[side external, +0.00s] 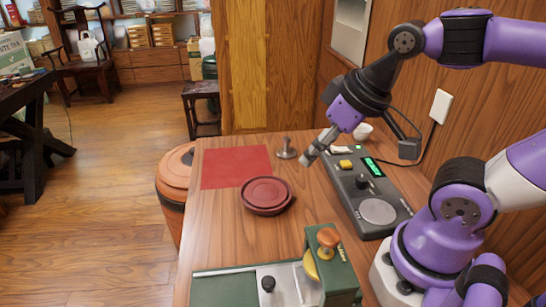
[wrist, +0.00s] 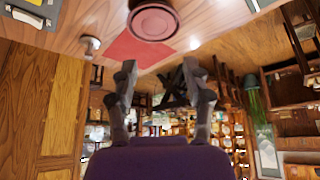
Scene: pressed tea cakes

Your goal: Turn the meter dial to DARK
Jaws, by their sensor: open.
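The meter (side external: 350,190) is a long dark grey box with a lit green display (side external: 374,167), a round grey plate at its near end and a small yellow part (side external: 346,164) near its far end. A black knob (side external: 362,182), seemingly the dial, stands beside the display; its markings are too small to read. My gripper (side external: 309,156) is open and empty, in the air to the left of the meter and apart from the dial. In the wrist view my two fingers (wrist: 162,95) stand wide apart, and only a corner of the meter (wrist: 33,14) shows at upper left.
A dark red round dish (side external: 266,194) and a red mat (side external: 236,167) lie left of the meter. A white cup (side external: 363,131) stands behind.

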